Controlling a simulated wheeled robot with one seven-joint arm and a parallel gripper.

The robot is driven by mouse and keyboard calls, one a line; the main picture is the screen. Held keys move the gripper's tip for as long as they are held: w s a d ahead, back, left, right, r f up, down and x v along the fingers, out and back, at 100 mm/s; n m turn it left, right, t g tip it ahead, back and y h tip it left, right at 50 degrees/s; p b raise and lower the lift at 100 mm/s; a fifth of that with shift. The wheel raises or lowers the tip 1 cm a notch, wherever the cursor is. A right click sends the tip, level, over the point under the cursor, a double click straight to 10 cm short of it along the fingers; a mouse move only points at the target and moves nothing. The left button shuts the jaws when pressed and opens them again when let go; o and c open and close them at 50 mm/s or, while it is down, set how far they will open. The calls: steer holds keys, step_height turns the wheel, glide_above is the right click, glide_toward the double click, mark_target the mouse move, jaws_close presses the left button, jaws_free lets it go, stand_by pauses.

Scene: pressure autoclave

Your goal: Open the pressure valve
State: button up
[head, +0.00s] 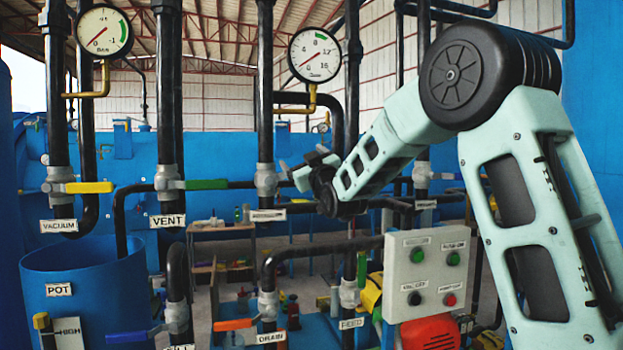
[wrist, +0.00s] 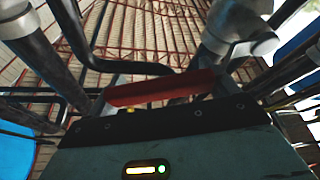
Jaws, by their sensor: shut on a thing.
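In the wrist view a red lever handle (wrist: 165,88) lies across the front of my gripper, near a grey valve body (wrist: 240,30). In the head view my gripper (head: 290,172) is beside the grey valve (head: 265,180) on the middle pipe. That valve's white label (head: 266,215) is too small to read surely. My gripper is shut on the red handle. Its fingers hide the handle in the head view, and the fingertips are not clear in the wrist view.
Left are a yellow vacuum handle (head: 90,187) and a green vent handle (head: 207,184). A gauge (head: 314,54) stands above the middle pipe. Below are an orange drain handle (head: 232,324) and a button box (head: 430,272). Pipes crowd the space around my arm.

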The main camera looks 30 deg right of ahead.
steer(key=a+r+n+y+b, duration=0.1)
steer(key=a+n, duration=0.1)
steer(key=n, duration=0.2)
steer(key=w+a+r+n+g+y+b, duration=0.1)
steer(key=a+r+n+y, duration=0.1)
steer(key=n, duration=0.2)
steer(key=a+r+n+g+y+b, duration=0.1)
steer(key=a+n, duration=0.1)
steer(key=n, duration=0.1)
steer(key=shift+w+a+r+n+y+b, duration=0.25)
steer(key=shift+w+r+n+y+b, duration=0.05)
steer(key=shift+w+r+n+b, duration=0.1)
steer(key=shift+w+a+r+n+g, duration=0.15)
steer(key=shift+a+n+g, duration=0.2)
steer(key=shift+a+n, duration=0.2)
steer(key=shift+w+a+f+n+g, duration=0.1)
steer(key=shift+w+a+n+g, duration=0.05)
steer(key=shift+a+n+g, duration=0.3)
steer(key=shift+w+a+n+p, duration=0.25)
steer(key=shift+a+n+p, duration=0.3)
steer(key=shift+a+n, duration=0.45)
steer(key=shift+g, duration=0.3)
steer(key=o, duration=1.1)
steer(key=shift+d, duration=0.1)
